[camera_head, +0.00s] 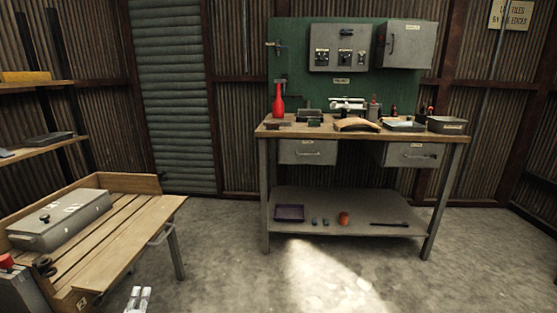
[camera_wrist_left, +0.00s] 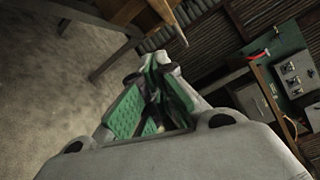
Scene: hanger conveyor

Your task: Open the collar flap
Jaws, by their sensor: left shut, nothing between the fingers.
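I cannot make out a collar flap for certain in either view. My left gripper (camera_head: 139,294) shows at the bottom edge of the head view, over the floor in front of the low wooden bench (camera_head: 120,236). It is far from the tall workbench (camera_head: 365,134). In the left wrist view my left gripper (camera_wrist_left: 158,66) points away from the camera, with green pads on its fingers. It is shut and holds nothing. My right gripper is in neither view.
A grey metal box (camera_head: 62,219) lies on the low bench. On the tall workbench are a red bottle (camera_head: 279,101), a curved brown piece (camera_head: 357,125) and a grey tray (camera_head: 447,125). Grey cabinets hang on the green board (camera_head: 295,60). The concrete floor between the benches is clear.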

